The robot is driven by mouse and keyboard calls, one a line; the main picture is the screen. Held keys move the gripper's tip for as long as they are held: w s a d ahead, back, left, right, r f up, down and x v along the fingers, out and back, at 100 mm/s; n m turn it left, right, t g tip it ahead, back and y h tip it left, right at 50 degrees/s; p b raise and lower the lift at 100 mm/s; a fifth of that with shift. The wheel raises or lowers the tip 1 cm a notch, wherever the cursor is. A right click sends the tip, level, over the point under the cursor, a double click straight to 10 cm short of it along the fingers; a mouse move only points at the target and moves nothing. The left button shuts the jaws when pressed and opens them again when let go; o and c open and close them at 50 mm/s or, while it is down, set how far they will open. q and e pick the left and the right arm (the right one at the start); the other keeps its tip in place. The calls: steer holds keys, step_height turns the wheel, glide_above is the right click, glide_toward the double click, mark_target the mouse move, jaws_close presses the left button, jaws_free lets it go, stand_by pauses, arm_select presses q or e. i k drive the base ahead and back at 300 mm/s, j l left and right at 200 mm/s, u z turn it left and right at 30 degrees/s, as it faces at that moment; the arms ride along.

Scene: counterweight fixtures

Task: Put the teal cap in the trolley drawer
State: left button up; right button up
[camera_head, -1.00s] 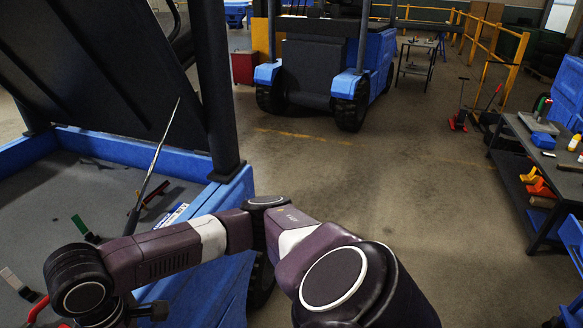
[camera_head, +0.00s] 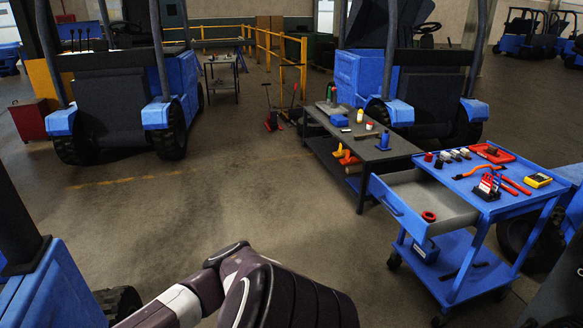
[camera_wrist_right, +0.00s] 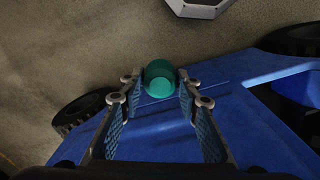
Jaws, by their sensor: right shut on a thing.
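The teal cap (camera_wrist_right: 161,79) is held between the fingertips of my right gripper (camera_wrist_right: 160,92) in the right wrist view, above a blue surface and the floor. My right gripper is shut on it. In the head view only my arm shows at the bottom, with neither gripper in view. The trolley's drawer (camera_head: 432,206) stands open at the right, pulled out to the left of the blue trolley (camera_head: 482,205). A red ring-shaped thing (camera_head: 429,216) lies in the drawer.
The trolley top carries several tools, a red tray (camera_head: 493,152) and a yellow meter (camera_head: 538,180). A dark workbench (camera_head: 369,148) stands behind the drawer. Blue forklifts (camera_head: 130,95) stand at the back. The floor (camera_head: 270,185) left of the trolley is clear.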

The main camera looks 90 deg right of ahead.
mark_target(424, 196)
steer(key=k+l+z, duration=0.1)
steer(key=l+z, duration=0.15)
steer(key=z, duration=0.2)
steer(key=l+z, duration=0.25)
steer(key=z, duration=0.25)
steer(key=l+z, duration=0.25)
steer(key=z, duration=0.2)
steer(key=l+z, duration=0.3)
steer(key=z, duration=0.15)
steer(key=i+l+z, duration=0.2)
steer(key=l, duration=0.45)
steer(key=i+l+z, duration=0.15)
steer(key=i+l, duration=0.25)
steer(key=l, duration=0.2)
steer(key=i+l+z, duration=0.2)
steer(key=i+l, duration=0.2)
steer(key=l, duration=0.2)
steer(key=i+l+z, duration=0.15)
steer(key=i+l, duration=0.25)
steer(key=k+l, duration=0.05)
steer(key=l, duration=0.05)
